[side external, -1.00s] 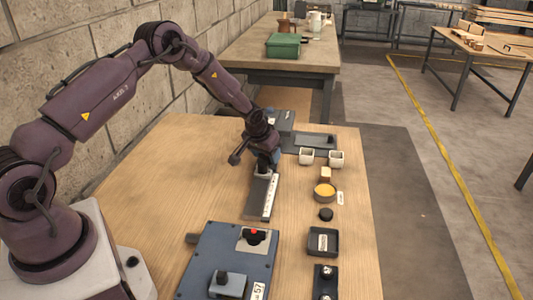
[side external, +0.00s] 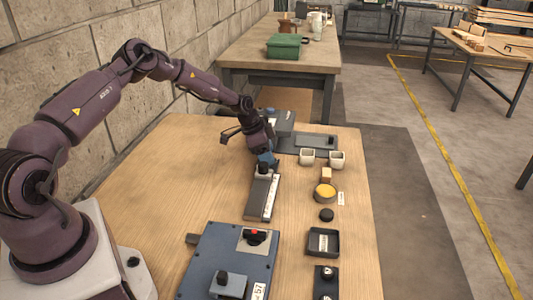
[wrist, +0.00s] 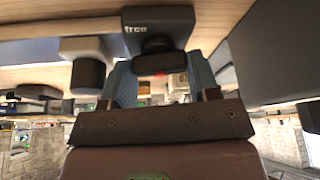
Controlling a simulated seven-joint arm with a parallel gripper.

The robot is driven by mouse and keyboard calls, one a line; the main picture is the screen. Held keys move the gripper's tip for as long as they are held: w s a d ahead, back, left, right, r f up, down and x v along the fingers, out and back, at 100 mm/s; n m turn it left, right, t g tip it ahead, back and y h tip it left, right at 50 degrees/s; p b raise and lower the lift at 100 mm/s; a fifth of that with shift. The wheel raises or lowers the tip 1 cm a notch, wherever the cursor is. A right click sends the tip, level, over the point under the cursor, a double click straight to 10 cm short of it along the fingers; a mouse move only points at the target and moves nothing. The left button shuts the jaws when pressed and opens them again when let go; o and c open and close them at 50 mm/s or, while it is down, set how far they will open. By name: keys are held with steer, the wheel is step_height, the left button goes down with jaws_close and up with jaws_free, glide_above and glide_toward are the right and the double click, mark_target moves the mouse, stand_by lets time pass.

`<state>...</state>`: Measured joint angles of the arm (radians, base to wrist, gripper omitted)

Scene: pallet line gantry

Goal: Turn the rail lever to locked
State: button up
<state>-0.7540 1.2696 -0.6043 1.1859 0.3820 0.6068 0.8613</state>
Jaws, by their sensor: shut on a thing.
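The rail lever unit (side external: 259,198) is a narrow dark grey block with a paler strip along its right side, lying lengthwise on the wooden table. A black handle (side external: 263,170) shows at its far end. My gripper (side external: 265,160) is tilted over that end, with its blue fingers around the handle. In the wrist view, the black handle (wrist: 160,63) sits between my fingers, just below a dark plate marked "free" (wrist: 157,24). My gripper is shut on the handle. My fingers hide part of the lever, and I see no "locked" mark.
A blue panel box (side external: 229,260) with a red button stands nearer the camera. Two white cups (side external: 322,158), a yellow-topped round thing (side external: 325,193) and a black tray (side external: 323,242) are to the right. A grey plate (side external: 308,143) lies behind. Table left of the lever is clear.

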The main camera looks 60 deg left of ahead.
steer(key=shift+m+g+h, duration=0.4)
steer(key=shift+m, duration=0.8)
steer(key=o, duration=0.9)
steer(key=v, duration=0.8)
steer(key=shift+a, duration=0.1)
